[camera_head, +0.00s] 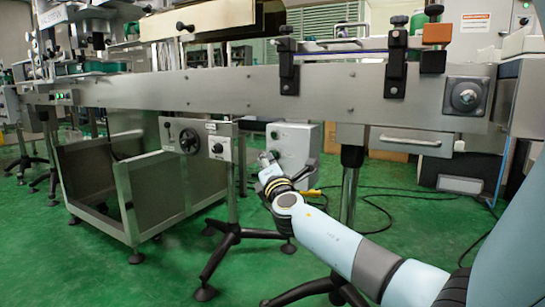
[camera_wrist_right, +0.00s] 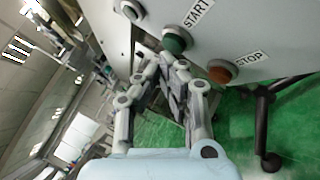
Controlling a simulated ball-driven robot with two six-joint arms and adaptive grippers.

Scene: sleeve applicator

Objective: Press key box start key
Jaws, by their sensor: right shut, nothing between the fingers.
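The key box (camera_head: 296,143) is a grey box under the conveyor in the head view. In the right wrist view its pale face (camera_wrist_right: 262,28) fills the upper right, with labels START and STOP. The green start key (camera_wrist_right: 174,42) is a round button beside START. My right gripper (camera_head: 266,158) is shut and empty in front of the key box. In the right wrist view its fingers (camera_wrist_right: 163,64) end close to the start key; I cannot tell whether they touch it. My left gripper is not in view.
An orange-red stop key (camera_wrist_right: 222,72) sits beside the start key, near my fingers. The metal conveyor (camera_head: 220,92) runs above the key box. A support leg (camera_head: 349,190) stands to its right, and cables (camera_head: 385,203) lie on the green floor.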

